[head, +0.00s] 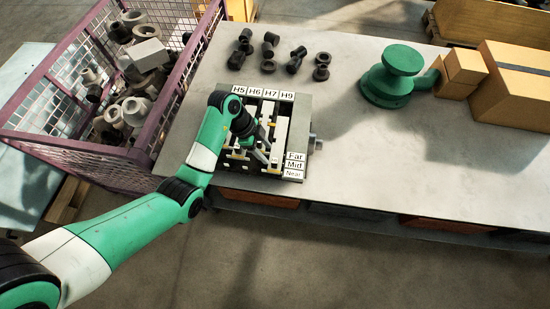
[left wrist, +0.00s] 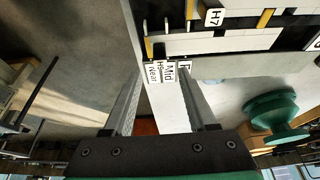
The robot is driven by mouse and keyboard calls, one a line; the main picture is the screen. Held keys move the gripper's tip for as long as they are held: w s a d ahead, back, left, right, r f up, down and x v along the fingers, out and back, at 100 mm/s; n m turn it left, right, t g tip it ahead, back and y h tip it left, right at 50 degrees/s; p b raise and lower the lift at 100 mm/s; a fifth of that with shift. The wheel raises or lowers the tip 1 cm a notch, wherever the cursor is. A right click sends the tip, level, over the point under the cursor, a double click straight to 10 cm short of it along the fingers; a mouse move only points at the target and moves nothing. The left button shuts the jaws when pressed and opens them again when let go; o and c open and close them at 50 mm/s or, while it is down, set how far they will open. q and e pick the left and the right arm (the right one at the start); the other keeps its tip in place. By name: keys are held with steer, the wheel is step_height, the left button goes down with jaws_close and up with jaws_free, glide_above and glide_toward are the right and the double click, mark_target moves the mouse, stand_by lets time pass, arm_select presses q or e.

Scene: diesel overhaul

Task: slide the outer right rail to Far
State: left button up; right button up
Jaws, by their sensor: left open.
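The rail fixture (head: 302,108) is a grey block on the table, with several pale rails and yellow tabs. Labels H5, H6, H7 and H9 run along its back edge; Far, Mid and Near plates (head: 294,165) sit at its front right. The outer right rail (head: 281,134) is the pale bar nearest the right wall; it also shows in the left wrist view (left wrist: 225,42). My left gripper (head: 262,156) is over the fixture's front, partly hiding the rails. In the left wrist view its fingers (left wrist: 158,98) are apart, with nothing clearly held between them. My right gripper is not in view.
A purple wire crate (head: 150,135) with grey pipe parts stands left of the fixture. Several dark fittings (head: 270,50) lie behind it. A green flanged part (head: 390,80) and cardboard boxes (head: 512,85) stand to the right. The tabletop (head: 360,150) right of the fixture is clear.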

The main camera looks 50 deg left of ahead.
mark_target(273, 160)
arm_select(q)
steer(key=b+x, duration=0.2)
steer(key=x, duration=0.6)
steer(key=shift+f, duration=0.1)
jaws_close()
stand_by(1.0)
